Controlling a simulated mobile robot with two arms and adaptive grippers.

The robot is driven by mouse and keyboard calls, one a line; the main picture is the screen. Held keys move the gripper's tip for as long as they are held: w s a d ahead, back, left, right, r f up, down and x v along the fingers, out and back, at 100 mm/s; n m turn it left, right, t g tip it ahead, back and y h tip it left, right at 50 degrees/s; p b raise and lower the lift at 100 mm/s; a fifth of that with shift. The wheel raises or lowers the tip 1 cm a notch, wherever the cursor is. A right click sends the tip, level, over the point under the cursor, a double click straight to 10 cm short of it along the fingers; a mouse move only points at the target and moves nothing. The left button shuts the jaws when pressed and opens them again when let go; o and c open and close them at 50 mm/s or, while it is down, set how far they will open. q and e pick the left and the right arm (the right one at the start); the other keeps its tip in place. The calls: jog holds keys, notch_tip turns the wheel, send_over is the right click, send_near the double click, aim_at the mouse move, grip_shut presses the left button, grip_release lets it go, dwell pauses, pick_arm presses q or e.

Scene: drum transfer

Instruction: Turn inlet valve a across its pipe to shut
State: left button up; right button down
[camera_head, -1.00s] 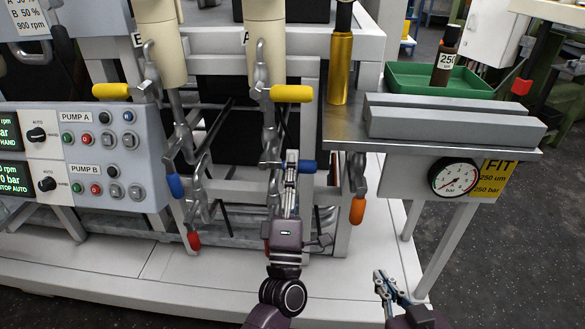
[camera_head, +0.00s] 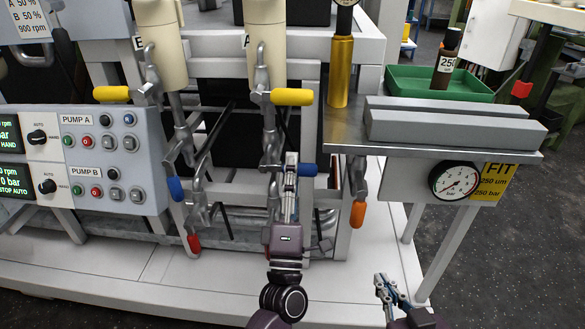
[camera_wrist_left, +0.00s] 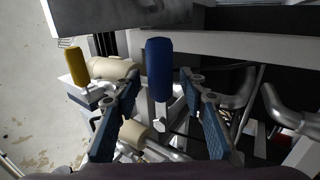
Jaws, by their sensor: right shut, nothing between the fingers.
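On the pipe below filter A (camera_head: 268,35), a blue-handled valve lever (camera_head: 308,169) points sideways to the right, across the upright pipe. No label naming the inlet valve is readable. My left gripper (camera_head: 291,158) is in front of this pipe, just left of the blue handle, partly hiding the valve body. In the left wrist view its fingers (camera_wrist_left: 158,98) are open, and the blue handle (camera_wrist_left: 158,68) shows in the gap between them; contact cannot be told. My right gripper (camera_head: 380,280) is shut and empty, low and to the right.
A yellow lever (camera_head: 292,97) sits above on the same pipe. Column B has a yellow lever (camera_head: 112,93), a blue lever (camera_head: 176,188) pointing down and a red one (camera_head: 194,243). An orange handle (camera_head: 358,214) hangs below the steel bench (camera_head: 345,140) at right.

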pick_arm(q)
jog(key=v, duration=1.1)
jog(key=shift+s, duration=0.25)
